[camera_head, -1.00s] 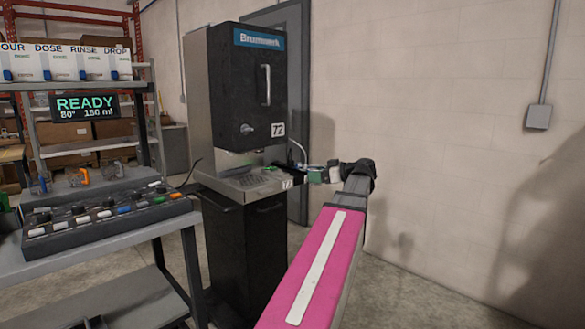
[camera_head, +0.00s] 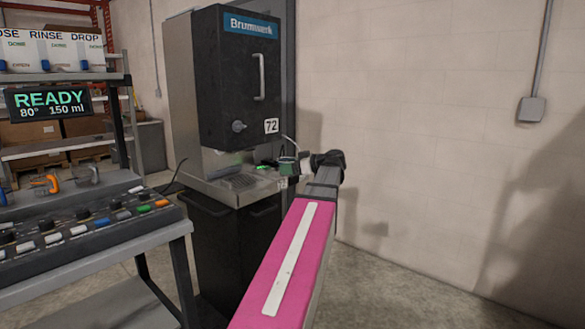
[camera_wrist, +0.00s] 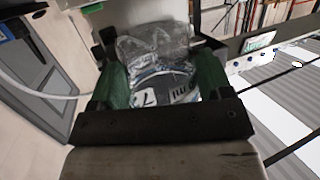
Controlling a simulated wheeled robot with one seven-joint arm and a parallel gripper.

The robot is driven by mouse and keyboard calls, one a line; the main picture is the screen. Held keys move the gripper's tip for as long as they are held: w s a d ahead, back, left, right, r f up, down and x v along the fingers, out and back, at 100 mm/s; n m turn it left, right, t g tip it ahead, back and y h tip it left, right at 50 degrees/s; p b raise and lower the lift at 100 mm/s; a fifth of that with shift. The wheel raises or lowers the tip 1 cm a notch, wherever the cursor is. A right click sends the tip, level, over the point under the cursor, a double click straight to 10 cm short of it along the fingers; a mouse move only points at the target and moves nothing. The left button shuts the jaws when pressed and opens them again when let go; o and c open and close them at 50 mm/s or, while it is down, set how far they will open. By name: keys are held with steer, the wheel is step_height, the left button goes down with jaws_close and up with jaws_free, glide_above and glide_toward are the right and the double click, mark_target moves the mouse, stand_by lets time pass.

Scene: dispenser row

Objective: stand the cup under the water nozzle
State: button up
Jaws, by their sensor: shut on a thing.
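My gripper (camera_head: 290,166), with green fingers, is at the right front side of the dark dispenser (camera_head: 238,80) marked 72, beside its drip tray (camera_head: 240,182). In the wrist view my gripper (camera_wrist: 160,75) is shut on a clear see-through cup (camera_wrist: 155,50), with a green finger on each side of it. In the head view the cup is too small and hidden to make out. The water nozzle cannot be made out clearly in the recess below the dispenser's front panel.
A control panel (camera_head: 75,232) with knobs and coloured switches sits on a bench at left. Above it a display (camera_head: 45,103) reads READY, 80°, 150 ml. A bare wall (camera_head: 420,120) and clear floor lie to the right.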

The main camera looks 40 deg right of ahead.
glide_above(255, 179)
steer(key=shift+s+f, duration=0.1)
steer(key=shift+f, duration=1.3)
steer(key=shift+f, duration=0.6)
stand_by(0.4)
steer(key=o, duration=0.9)
steer(key=shift+o, duration=0.2)
steer(key=shift+s, duration=0.1)
steer(key=v, duration=1)
steer(key=shift+s+d, duration=0.15)
steer(key=shift+s, duration=0.15)
